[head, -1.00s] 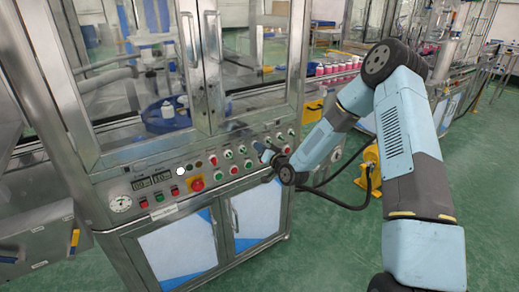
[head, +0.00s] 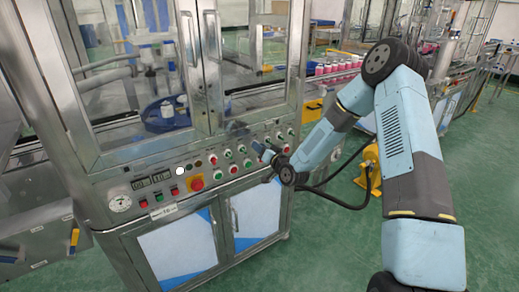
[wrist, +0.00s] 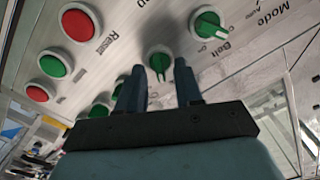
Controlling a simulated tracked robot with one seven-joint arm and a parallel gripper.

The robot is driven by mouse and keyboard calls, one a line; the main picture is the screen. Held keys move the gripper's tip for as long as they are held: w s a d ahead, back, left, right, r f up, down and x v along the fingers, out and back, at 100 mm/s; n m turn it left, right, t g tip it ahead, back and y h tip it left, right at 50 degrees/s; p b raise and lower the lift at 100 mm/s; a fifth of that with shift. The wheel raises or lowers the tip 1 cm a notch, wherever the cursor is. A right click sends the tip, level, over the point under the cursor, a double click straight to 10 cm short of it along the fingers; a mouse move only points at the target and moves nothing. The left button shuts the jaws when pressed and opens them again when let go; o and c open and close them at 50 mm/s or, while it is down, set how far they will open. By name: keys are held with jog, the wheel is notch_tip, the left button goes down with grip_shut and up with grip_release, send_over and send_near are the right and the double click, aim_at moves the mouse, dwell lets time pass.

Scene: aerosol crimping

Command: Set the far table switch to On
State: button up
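In the wrist view a green rotary switch (wrist: 159,63) with a pointer ridge sits between the fingertips of my gripper (wrist: 159,82). The fingers are apart, one on each side of the knob; I cannot tell whether they touch it. A second green rotary switch (wrist: 207,22) is up and to the right, near the labels "Belt" and "Mode". The label of the switch between my fingers is not readable. In the head view my gripper (head: 266,153) is at the right part of the control panel (head: 215,185), and the switch there is too small to make out.
Red buttons (wrist: 80,22) and green buttons lie left of the switch in the wrist view. A red emergency stop (head: 196,183) is further left on the panel. Blue-and-white cabinet doors (head: 258,212) are below. A yellow device (head: 370,170) stands on the floor at right.

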jog(key=v, duration=1.3)
jog(key=shift+s, duration=0.2)
jog(key=shift+d, duration=0.15)
jog(key=s+d+r+n+g+h, duration=0.1)
jog(key=s+d+r+g+h, duration=0.1)
jog(key=d+r+h, duration=0.3)
jog(key=s+d+r+n+g+h, duration=0.1)
jog(key=s+d+r+g, duration=0.15)
jog(key=r, duration=0.45)
jog(key=s+d+r+g+h, duration=0.1)
jog(key=s+d+r+h, duration=0.25)
jog(key=r, duration=0.25)
jog(key=s+d+r+m+g, duration=0.1)
jog(key=s+r, duration=0.3)
jog(key=s, duration=0.4)
jog(key=s+d+r+g, duration=0.1)
jog(key=s+r, duration=0.3)
jog(key=s, duration=0.5)
jog(key=s+d+r+m+g, duration=0.1)
jog(key=s+d+r+g, duration=0.1)
jog(key=s, duration=0.7)
jog(key=shift+d+r+m, duration=0.3)
jog(key=shift+d+r, duration=0.15)
jog(key=shift+r, duration=0.5)
jog(key=shift+h, duration=0.25)
jog(key=shift+c, duration=0.2)
